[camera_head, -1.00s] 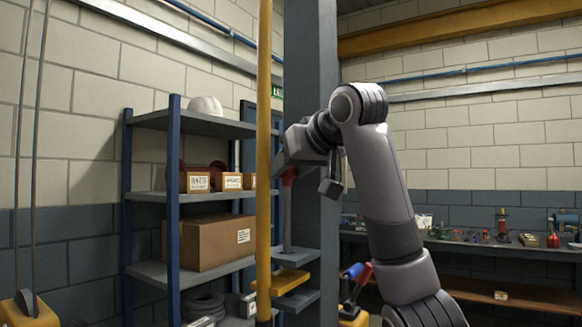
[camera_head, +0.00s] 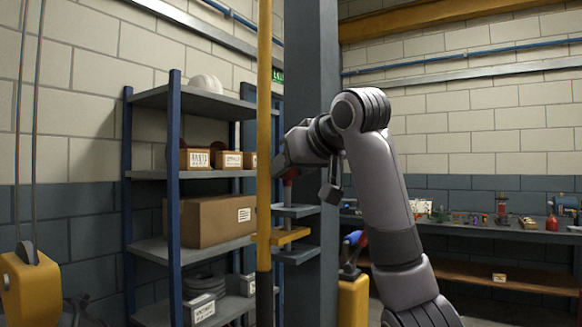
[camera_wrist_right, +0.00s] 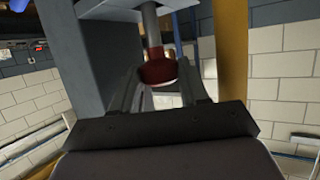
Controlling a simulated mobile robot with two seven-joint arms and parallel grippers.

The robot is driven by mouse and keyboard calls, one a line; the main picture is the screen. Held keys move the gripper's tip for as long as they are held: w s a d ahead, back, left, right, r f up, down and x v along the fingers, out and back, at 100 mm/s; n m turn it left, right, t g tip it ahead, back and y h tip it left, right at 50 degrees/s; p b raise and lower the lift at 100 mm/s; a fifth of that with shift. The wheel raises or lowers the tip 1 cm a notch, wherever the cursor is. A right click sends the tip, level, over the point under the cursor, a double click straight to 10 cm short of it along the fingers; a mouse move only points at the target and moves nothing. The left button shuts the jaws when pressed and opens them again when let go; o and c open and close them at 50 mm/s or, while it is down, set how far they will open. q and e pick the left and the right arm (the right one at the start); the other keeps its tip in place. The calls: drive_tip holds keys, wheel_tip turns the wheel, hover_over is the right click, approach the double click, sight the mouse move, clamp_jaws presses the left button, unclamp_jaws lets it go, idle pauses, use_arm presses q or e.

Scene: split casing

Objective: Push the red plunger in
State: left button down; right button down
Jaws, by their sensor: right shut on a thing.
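The red plunger (camera_head: 290,176) stands upright over a grey plate (camera_head: 293,211) fixed to the pillar. My right gripper (camera_head: 289,170) comes from above and is shut on the red head. In the right wrist view the red head (camera_wrist_right: 158,69) sits between the two fingers, with the grey rod (camera_wrist_right: 151,25) running away from it. The gripper partly hides the head in the head view. My left gripper is not in view.
A yellow post (camera_head: 264,120) stands close left of the gripper, with a yellow plate (camera_head: 285,236) below the grey one. A grey pillar (camera_head: 314,60) is right behind. Blue-framed shelving (camera_head: 173,130) is at left, a workbench (camera_head: 470,230) at right.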

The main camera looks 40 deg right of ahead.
drive_tip(key=c, duration=0.6)
unclamp_jaws()
drive_tip(key=shift+f, duration=0.3)
drive_tip(key=shift+o, duration=0.2)
drive_tip(key=shift+r, duration=0.1)
drive_tip(key=shift+s+r, duration=0.1)
drive_tip(key=shift+s, duration=0.1)
drive_tip(key=b+v, duration=0.1)
drive_tip(key=v, duration=0.5)
drive_tip(key=shift+s, duration=0.35)
drive_tip(key=shift+r, duration=0.15)
